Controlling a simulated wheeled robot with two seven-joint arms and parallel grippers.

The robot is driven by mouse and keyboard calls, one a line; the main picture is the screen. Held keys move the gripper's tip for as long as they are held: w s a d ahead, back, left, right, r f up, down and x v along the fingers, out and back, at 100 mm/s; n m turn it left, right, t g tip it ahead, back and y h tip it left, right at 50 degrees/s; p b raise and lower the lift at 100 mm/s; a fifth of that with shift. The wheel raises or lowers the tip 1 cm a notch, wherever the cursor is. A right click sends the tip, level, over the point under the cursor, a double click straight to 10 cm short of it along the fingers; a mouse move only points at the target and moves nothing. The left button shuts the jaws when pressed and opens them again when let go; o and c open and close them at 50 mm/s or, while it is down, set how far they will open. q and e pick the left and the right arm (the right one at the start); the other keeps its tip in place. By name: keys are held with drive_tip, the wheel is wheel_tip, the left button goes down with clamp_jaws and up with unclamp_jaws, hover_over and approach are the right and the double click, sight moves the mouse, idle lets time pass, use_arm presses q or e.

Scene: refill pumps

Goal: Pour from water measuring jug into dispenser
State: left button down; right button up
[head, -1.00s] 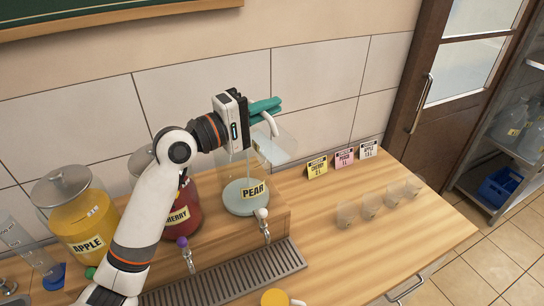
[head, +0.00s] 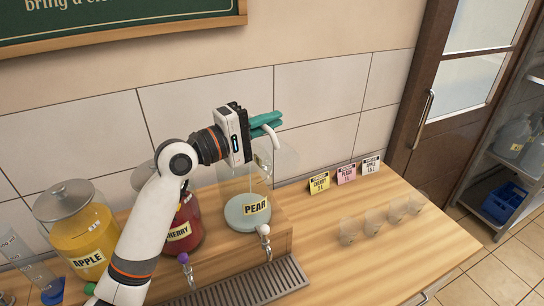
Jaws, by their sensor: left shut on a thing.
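The PEAR dispenser (head: 246,212) is a clear jar with pale liquid low inside, standing on the wooden riser, with its top open below my left gripper. My left gripper (head: 265,124), with teal fingers, is shut on the white handle (head: 271,135) of the clear measuring jug, above the dispenser. The jug's transparent body (head: 263,158) is hard to make out against the dispenser and wall; it appears tilted over the dispenser's mouth. I cannot tell how much water it holds. My right gripper is not in view.
The APPLE jar (head: 82,243) and CHERRY jar (head: 186,228) stand left, partly behind my arm. Taps (head: 264,232) jut over a drip tray (head: 270,281). The counter's front right is clear.

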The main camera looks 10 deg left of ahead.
use_arm(q)
drive_tip(key=shift+w+a+r, duration=0.1)
drive_tip(key=shift+w, duration=0.05)
idle(0.3)
